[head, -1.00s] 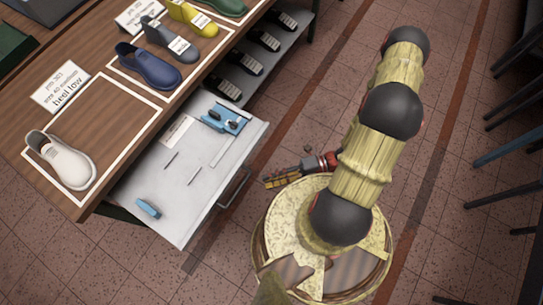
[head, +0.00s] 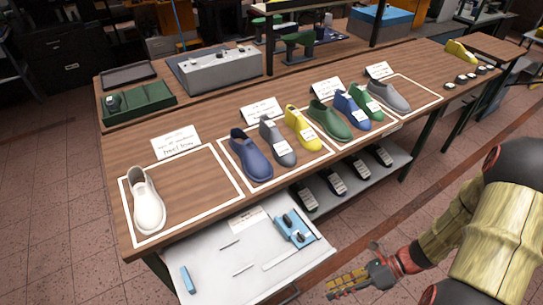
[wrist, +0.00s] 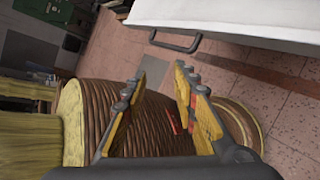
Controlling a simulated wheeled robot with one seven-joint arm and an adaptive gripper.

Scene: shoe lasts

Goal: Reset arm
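My gripper (head: 335,285) is low in the head view, to the right of the open drawer's front and apart from it. In the wrist view its two yellow fingers (wrist: 160,95) stand apart with nothing between them, so it is open and empty. My arm is bent at the lower right of the head view. The wrist view also shows my own round base behind the fingers.
The open white drawer (head: 215,262) holds blue pieces and thin tools; its handle (wrist: 175,43) is near my gripper. Shoe lasts, including a white one (head: 148,200), stand in white outlines on the wooden bench (head: 130,150). Floor (head: 60,215) is clear at left.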

